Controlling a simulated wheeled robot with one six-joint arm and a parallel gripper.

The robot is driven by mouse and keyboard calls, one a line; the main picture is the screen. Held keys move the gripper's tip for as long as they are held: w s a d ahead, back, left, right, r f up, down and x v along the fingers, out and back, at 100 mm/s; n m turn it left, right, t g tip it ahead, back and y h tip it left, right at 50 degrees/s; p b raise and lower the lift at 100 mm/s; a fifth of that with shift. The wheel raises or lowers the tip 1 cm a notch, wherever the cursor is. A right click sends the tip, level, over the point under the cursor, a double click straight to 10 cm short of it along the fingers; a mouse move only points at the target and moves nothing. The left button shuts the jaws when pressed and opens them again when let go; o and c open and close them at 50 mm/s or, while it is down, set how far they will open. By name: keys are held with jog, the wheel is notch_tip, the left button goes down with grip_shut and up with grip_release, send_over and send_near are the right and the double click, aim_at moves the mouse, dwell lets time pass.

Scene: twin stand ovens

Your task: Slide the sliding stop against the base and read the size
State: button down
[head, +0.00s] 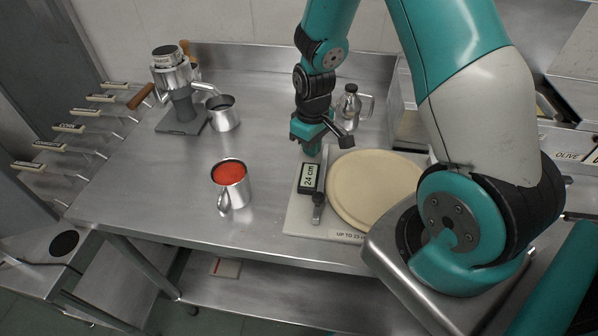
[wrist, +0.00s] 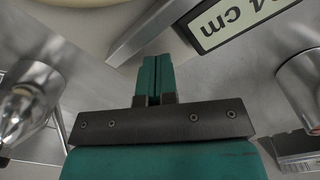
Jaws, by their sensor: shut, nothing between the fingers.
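A round pale base (head: 375,188) lies flat on a light measuring board (head: 298,218). The sliding stop (head: 321,180) is a grey bar at the base's left side; I cannot tell if it touches. A dark knob (head: 318,199) stands near its front end. The display (head: 307,178), left of the bar, reads 24 cm; it shows cropped in the wrist view (wrist: 232,18). My gripper (head: 311,150) is shut and empty, pointing down near the bar's far end. In the wrist view its closed fingers (wrist: 155,72) are beside the bar (wrist: 150,32).
A cup of red sauce (head: 230,173) stands left of the board. Behind are a metal jug (head: 222,112), a grey-based device (head: 180,100) and a glass bottle (head: 349,104). A board label (head: 346,236) reads "UP TO 23", the rest hidden. The table's left front is clear.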

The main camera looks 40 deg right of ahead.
jog(key=shift+w+a, duration=0.85)
notch_tip(320, 180, up, 8)
jog(key=p, duration=0.7)
jog(key=s+a+r+n+y+b, duration=0.1)
jog(key=s+a+r, duration=0.2)
jog(key=a+r, duration=0.35)
jog(key=s+a+r+n+y, duration=0.1)
jog(key=s+a+r+y, duration=0.15)
jog(key=a+r, duration=0.35)
jog(key=s+a+r+n, duration=0.1)
jog(key=s+a+r, duration=0.1)
jog(key=s+r, duration=0.2)
jog(key=s+a+r+n+b, duration=0.1)
jog(key=s+a+r, duration=0.2)
jog(key=s, duration=0.7)
jog(key=shift+s+a+r+y, duration=0.15)
jog(key=shift+a+r+y, duration=0.2)
jog(key=shift+r, duration=0.3)
